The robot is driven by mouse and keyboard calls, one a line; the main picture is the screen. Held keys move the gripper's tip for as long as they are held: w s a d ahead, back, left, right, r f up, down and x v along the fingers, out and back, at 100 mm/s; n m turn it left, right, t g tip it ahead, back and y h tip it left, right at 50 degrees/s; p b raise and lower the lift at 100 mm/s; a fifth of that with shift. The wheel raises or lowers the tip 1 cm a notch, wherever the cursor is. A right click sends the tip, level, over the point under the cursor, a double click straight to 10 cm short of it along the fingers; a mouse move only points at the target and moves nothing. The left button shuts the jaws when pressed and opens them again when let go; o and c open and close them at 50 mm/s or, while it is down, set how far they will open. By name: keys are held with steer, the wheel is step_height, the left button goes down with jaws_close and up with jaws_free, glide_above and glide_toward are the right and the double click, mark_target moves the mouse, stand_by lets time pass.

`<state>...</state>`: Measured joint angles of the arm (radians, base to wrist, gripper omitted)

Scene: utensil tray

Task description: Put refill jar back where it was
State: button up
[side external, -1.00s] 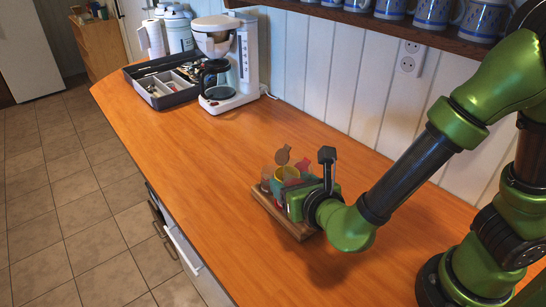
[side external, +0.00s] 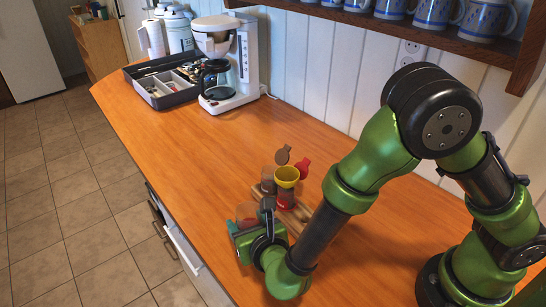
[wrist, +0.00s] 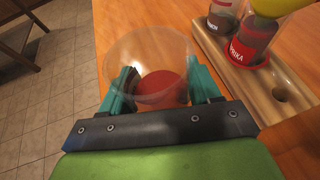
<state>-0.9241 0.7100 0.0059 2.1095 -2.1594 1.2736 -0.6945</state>
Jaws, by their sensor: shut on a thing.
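The refill jar is a clear, wide cup with red powder in it. In the wrist view the refill jar (wrist: 148,58) stands between my two fingers, its open rim toward the camera. In the side view the refill jar (side external: 246,211) shows as a small reddish shape at the counter's front edge side, left of the spice rack. My gripper (wrist: 162,88) is shut on it; in the side view my gripper (side external: 246,232) partly hides it. I cannot tell whether the jar touches the counter.
A wooden rack (wrist: 240,75) holds a paprika jar (wrist: 255,42) with a yellow funnel (side external: 286,174) on it, and another spice jar (wrist: 222,18). Open flip lids stand behind. A coffee maker (side external: 226,65) and utensil tray (side external: 183,97) are at the far end. The middle counter is clear.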

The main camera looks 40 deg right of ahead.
steer(key=shift+w+a+f, duration=0.1)
steer(key=shift+w+a, duration=0.4)
steer(key=shift+w, duration=0.35)
steer(key=shift+f, duration=1.75)
steer(key=shift+f, duration=0.1)
steer(key=o, duration=1.2)
steer(key=shift+c, duration=0.2)
